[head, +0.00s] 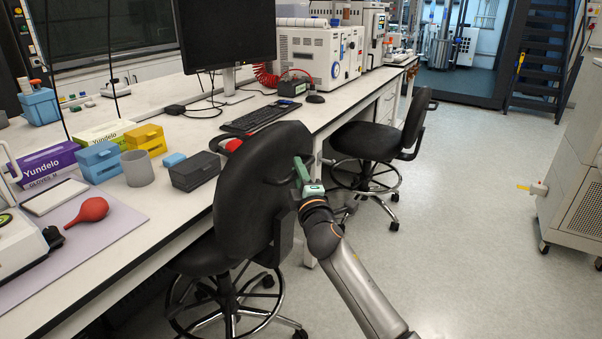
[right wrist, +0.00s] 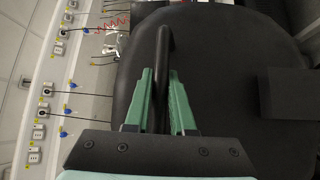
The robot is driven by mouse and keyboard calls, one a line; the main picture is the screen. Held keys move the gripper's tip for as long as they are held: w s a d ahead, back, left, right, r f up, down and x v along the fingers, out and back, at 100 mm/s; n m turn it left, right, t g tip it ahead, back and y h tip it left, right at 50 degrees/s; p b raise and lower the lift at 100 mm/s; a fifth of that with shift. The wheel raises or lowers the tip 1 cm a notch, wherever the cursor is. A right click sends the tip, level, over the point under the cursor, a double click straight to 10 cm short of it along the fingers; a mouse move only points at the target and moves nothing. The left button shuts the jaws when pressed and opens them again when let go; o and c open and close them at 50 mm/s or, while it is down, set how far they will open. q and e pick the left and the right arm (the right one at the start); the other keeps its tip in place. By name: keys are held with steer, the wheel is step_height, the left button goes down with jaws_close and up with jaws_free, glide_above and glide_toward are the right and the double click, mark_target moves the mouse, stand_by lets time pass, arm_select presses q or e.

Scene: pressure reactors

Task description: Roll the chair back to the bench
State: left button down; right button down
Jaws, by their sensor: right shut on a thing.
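A black swivel chair (head: 257,190) stands close against the front edge of the long white bench (head: 165,232). My right gripper (head: 302,175) is at the right side of the backrest. In the right wrist view the green fingers of my right gripper (right wrist: 161,100) are shut on a black curved handle (right wrist: 164,42) in front of the backrest (right wrist: 225,75). My left gripper is not in view.
A second black chair (head: 370,140) stands farther along the bench. The bench carries a monitor (head: 228,35), a keyboard (head: 260,117), small boxes and a red bulb (head: 88,212). A wheeled white cabinet (head: 575,200) is at right. The grey floor (head: 460,240) between is clear.

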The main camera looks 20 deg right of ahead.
steer(key=shift+w+a, duration=0.1)
steer(key=shift+a, duration=0.15)
steer(key=c, duration=0.8)
jaws_free()
steer(key=shift+d, duration=0.1)
steer(key=shift+o, duration=0.2)
steer(key=shift+s+f, duration=0.1)
steer(key=shift+s, duration=0.45)
steer(key=s+a+f, duration=0.1)
steer(key=s, duration=1)
steer(key=shift+f+p, duration=0.25)
steer(key=shift+p, duration=0.2)
steer(key=shift+s, duration=0.1)
